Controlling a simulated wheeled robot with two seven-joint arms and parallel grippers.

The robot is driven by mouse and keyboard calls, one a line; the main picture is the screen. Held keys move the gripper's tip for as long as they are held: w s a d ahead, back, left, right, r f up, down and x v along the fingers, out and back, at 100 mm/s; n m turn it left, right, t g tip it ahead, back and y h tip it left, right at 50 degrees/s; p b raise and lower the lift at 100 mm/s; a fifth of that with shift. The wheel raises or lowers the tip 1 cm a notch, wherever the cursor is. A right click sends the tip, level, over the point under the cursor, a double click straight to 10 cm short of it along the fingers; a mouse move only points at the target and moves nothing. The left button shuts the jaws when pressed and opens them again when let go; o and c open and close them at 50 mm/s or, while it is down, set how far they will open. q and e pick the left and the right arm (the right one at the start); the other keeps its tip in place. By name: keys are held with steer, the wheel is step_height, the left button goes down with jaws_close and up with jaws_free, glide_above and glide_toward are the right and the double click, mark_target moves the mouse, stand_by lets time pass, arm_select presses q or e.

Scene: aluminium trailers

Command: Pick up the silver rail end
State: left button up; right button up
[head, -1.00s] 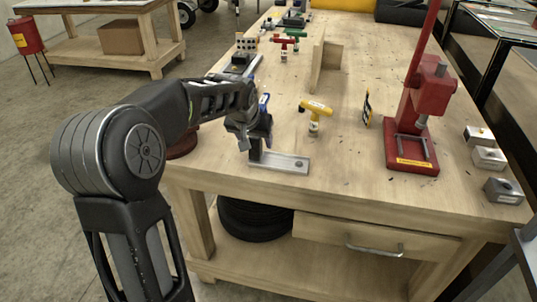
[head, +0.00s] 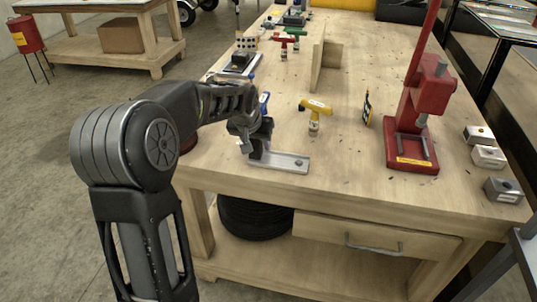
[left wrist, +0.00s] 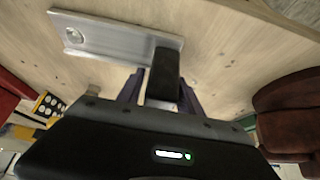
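The silver rail end (head: 290,162) lies flat near the front edge of the wooden workbench. It is a short, flat metal bar with a round hole at one end and a dark upright block at the other. It also shows at the top of the left wrist view (left wrist: 115,36). My left gripper (head: 258,150) is low over the block end. In the left wrist view its fingers (left wrist: 160,88) stand on either side of the dark block and look open, with narrow gaps. The gripper hides part of the block in the head view. My right gripper is not in view.
A yellow-handled tool (head: 315,115) stands behind the rail end. A red press (head: 410,125) and small metal blocks (head: 488,156) are to the right. A wooden angle piece (head: 325,65) stands farther back. The bench top (head: 350,165) right of the rail end is clear.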

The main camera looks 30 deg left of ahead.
arm_select(q)
jaws_close()
steer(key=shift+r, duration=0.1)
stand_by(0.6)
step_height(320, 180, up, 10)
steer(key=shift+f, duration=0.1)
stand_by(0.3)
stand_by(0.5)
